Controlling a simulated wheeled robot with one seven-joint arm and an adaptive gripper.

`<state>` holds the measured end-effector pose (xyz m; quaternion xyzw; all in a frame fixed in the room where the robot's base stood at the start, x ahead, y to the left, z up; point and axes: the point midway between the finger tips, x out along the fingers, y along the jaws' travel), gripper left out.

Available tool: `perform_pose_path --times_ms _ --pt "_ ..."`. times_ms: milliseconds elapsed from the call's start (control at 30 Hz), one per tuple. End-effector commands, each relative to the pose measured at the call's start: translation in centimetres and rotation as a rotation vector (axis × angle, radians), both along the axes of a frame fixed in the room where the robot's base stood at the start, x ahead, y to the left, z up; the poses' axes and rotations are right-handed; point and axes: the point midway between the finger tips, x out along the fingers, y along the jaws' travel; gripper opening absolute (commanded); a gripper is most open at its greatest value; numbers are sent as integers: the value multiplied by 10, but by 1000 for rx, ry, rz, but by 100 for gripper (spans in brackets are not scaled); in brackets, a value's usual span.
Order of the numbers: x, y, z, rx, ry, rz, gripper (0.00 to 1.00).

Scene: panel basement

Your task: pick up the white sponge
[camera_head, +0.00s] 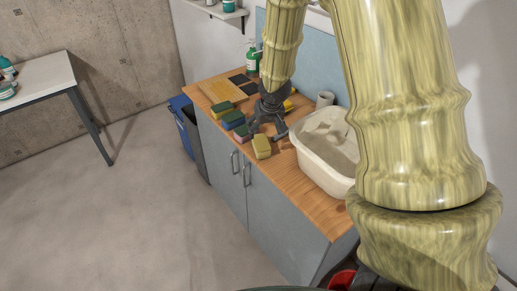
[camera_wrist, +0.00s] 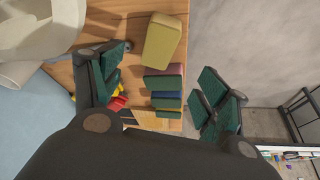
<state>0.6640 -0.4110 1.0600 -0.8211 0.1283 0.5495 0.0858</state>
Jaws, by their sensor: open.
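No plainly white sponge shows. A pale yellow sponge (camera_head: 262,146) lies at the counter's front edge; it also shows at the top of the wrist view (camera_wrist: 162,42). Beside it, a row of darker sponges runs along the edge: a pinkish one with a green side (camera_head: 241,131), a blue one (camera_head: 232,119) and a green-topped one (camera_head: 222,108). My gripper (camera_head: 267,135) is open and empty, pointing down over the counter just behind the yellow sponge. In the wrist view, its green-padded fingers (camera_wrist: 165,82) stand either side of the sponge row.
A cream basin (camera_head: 309,169) stands right of my gripper, with a light mug (camera_head: 325,99) behind it. A cutting board (camera_head: 218,91), dark pads (camera_head: 240,79) and a green bottle (camera_head: 252,57) are at the back left. The floor (camera_head: 130,200) before the cabinet is clear.

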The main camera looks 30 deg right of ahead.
Motion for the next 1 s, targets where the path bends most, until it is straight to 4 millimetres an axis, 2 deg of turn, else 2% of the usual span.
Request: perform_pose_path --times_ms 33,67,367,800,1000 --pt "-1 -1 -12 0 0 -1 75" --pt "-1 -1 -16 1 0 -2 75" --pt "-1 -6 -28 -1 2 -7 75" --pt "14 -10 -64 -1 1 -6 75" --pt "18 -10 -72 -1 0 -5 75"
